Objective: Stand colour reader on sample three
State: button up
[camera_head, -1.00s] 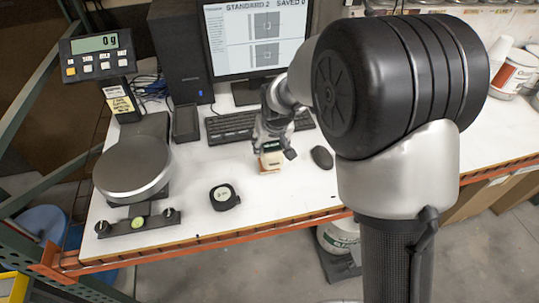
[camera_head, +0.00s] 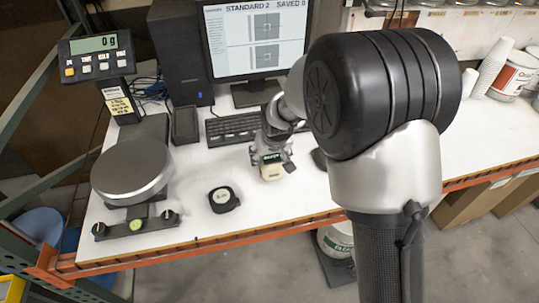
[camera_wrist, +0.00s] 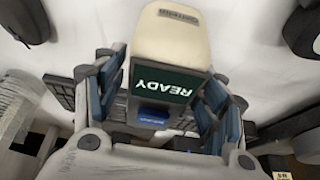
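The colour reader is a cream device with a dark green screen reading READY. It shows in the head view (camera_head: 271,171) above the white table and large in the wrist view (camera_wrist: 172,38). My gripper (camera_head: 271,157) has its fingers on both sides of the reader and is shut on it. In the wrist view, my gripper's blue-grey finger pads (camera_wrist: 160,100) flank the reader's screen end. I cannot tell how far the reader is above the table. I cannot make out sample three in either view; my arm hides part of the table.
A monitor (camera_head: 257,38) reads STANDARD 2, SAVED 0. A keyboard (camera_head: 232,128) lies behind my gripper and a mouse (camera_head: 319,159) to its right. A tape measure (camera_head: 223,199) and a scale (camera_head: 131,170) stand left. White table is clear around the tape measure.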

jog(key=shift+o, duration=0.2)
jog(key=p+v, duration=0.3)
jog(key=v, duration=0.9)
jog(key=shift+r, duration=0.1)
jog(key=shift+s+d+r, duration=0.15)
jog(key=shift+d+r, duration=0.1)
jog(key=s+d+r+m, duration=0.1)
jog(key=s+d+r, duration=0.45)
jog(key=s, duration=0.35)
jog(key=s+d+r+m, duration=0.1)
jog(key=s+d+r, duration=0.45)
jog(key=s, duration=0.35)
jog(key=s+d+m+h, duration=0.1)
jog(key=s+d, duration=0.2)
jog(key=s, duration=0.6)
jog(key=shift+s+d+f, duration=0.35)
jog(key=shift+s+f, duration=0.05)
jog(key=shift+f, duration=0.1)
